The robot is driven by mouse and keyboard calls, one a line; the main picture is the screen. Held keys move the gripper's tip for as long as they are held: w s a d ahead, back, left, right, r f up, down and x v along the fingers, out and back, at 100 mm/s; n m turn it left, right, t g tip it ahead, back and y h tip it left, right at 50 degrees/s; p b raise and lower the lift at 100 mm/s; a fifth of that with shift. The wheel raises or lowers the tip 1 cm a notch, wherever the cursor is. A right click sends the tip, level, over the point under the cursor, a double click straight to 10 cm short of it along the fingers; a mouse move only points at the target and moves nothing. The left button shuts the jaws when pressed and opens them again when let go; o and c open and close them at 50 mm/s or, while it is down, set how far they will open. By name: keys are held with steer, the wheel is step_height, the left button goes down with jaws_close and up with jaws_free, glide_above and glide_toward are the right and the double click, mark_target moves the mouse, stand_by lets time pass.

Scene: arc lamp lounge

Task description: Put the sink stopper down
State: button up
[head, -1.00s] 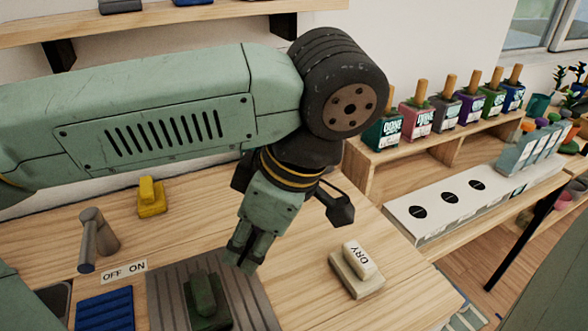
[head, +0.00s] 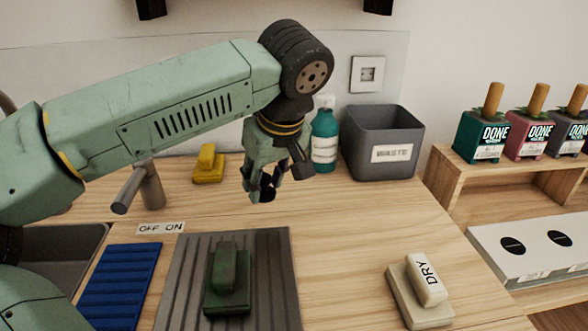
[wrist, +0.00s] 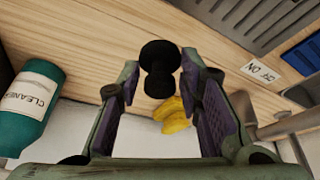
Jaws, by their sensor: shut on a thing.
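The sink stopper (wrist: 160,68), a small black piece with two rounded ends, is between my fingertips in the wrist view. In the head view it shows as a dark shape (head: 267,188) at the finger ends, partly covered by them. My gripper (head: 270,178) is shut on it and points down over the rear of the wooden counter (head: 340,225), in front of the teal cleaner bottle (head: 324,145). I cannot tell how far the stopper is above the wood. The grey sink (head: 55,255) is at the left, partly hidden by my arm.
A grey ribbed drainboard (head: 265,290) holds a green block. A blue ribbed mat (head: 120,285), yellow block (head: 207,165), faucet (head: 145,185) and grey bin (head: 382,145) stand around. A DRY block (head: 425,280) lies at the right. Bare wood lies between drainboard and bin.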

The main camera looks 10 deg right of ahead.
steer(key=shift+w+a+r, duration=0.15)
steer(key=shift+w+a, duration=0.75)
steer(key=shift+w, duration=0.05)
steer(key=w+p, duration=0.1)
steer(key=w, duration=0.4)
steer(key=w+d+f+p, duration=0.1)
steer(key=w+p, duration=0.1)
steer(key=w, duration=0.3)
steer(key=w+d+p, duration=0.1)
steer(key=w+p, duration=0.1)
steer(key=w, duration=0.3)
steer(key=shift+w+f, duration=0.1)
steer(key=shift+f, duration=0.15)
steer(key=shift+f+p, duration=0.45)
steer(key=shift+f, duration=1.4)
steer(key=shift+f, duration=0.15)
steer(key=o, duration=1.1)
steer(key=shift+o, duration=0.2)
steer(key=b+v, duration=0.2)
steer(key=v, duration=1)
steer(key=shift+r, duration=0.2)
